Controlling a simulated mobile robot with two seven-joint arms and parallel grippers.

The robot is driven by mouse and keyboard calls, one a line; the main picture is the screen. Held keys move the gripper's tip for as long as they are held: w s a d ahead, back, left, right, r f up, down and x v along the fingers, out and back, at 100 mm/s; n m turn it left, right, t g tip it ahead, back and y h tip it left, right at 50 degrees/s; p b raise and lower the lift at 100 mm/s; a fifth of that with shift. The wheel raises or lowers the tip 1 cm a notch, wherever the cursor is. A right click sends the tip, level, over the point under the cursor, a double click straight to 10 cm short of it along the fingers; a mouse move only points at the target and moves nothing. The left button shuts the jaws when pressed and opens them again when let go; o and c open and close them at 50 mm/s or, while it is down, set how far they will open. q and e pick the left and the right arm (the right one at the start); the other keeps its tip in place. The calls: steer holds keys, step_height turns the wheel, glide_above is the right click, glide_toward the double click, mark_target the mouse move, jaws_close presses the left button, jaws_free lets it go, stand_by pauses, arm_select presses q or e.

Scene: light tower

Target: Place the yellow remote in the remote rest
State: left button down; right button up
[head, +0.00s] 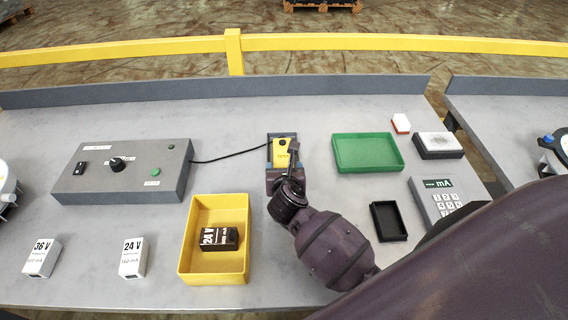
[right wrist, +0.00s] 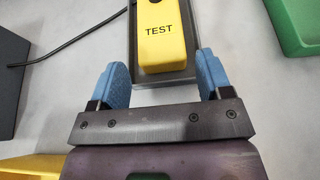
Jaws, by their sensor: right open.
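The yellow remote (head: 281,152) marked TEST lies in the dark grey remote rest (head: 270,140) at the middle of the table. The right wrist view shows the remote (right wrist: 161,42) from above, with the grey rest (right wrist: 186,77) around its lower end. My right gripper (head: 288,158) is at the near end of the remote. In the right wrist view the blue fingers of this gripper (right wrist: 161,78) are apart, with nothing gripped between them. The far end of the remote is cut off in that view. My left gripper is not in view.
A black cable (head: 230,156) runs from the grey control box (head: 128,172) to the rest. A yellow tray (head: 187,245) with a black 24 V block is front left. A green tray (head: 368,153) stands right. White blocks lie front left.

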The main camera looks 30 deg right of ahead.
steer(key=v, duration=0.7)
steer(key=shift+s+a+r, duration=0.1)
steer(key=shift+s+r, duration=0.1)
steer(key=shift+s, duration=0.15)
